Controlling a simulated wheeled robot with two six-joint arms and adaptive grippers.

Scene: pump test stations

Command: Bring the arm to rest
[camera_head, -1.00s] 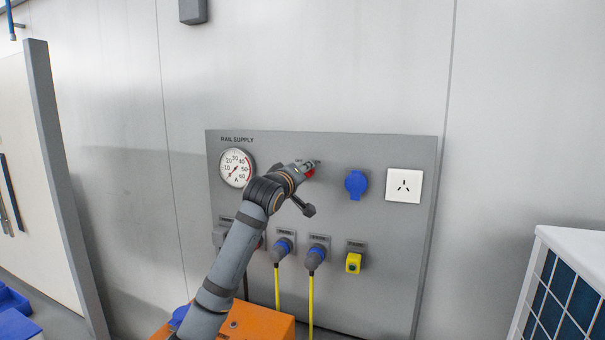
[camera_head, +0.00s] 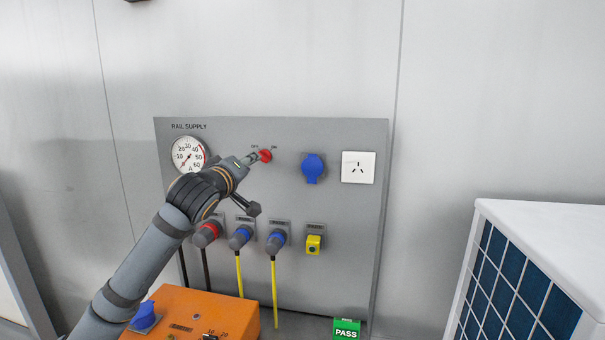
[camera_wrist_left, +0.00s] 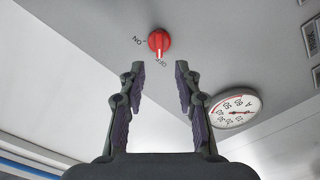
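My left arm comes in from the lower left in the head view. Its gripper (camera_head: 251,158) is near the red rotary switch (camera_head: 265,155) on the grey rail supply panel (camera_head: 345,225). In the left wrist view the gripper (camera_wrist_left: 153,72) is open and empty. There the red switch (camera_wrist_left: 159,41) stands ahead of the fingertips with a gap, and its white mark points toward OFF. My right gripper is in neither view.
The panel carries a round gauge (camera_head: 188,154), a blue capped socket (camera_head: 313,168), a white outlet (camera_head: 358,167) and a row of plugged connectors. An orange box (camera_head: 190,312) stands below. A green PASS sign (camera_head: 346,328) and a white unit with a blue grid (camera_head: 545,230) are at right.

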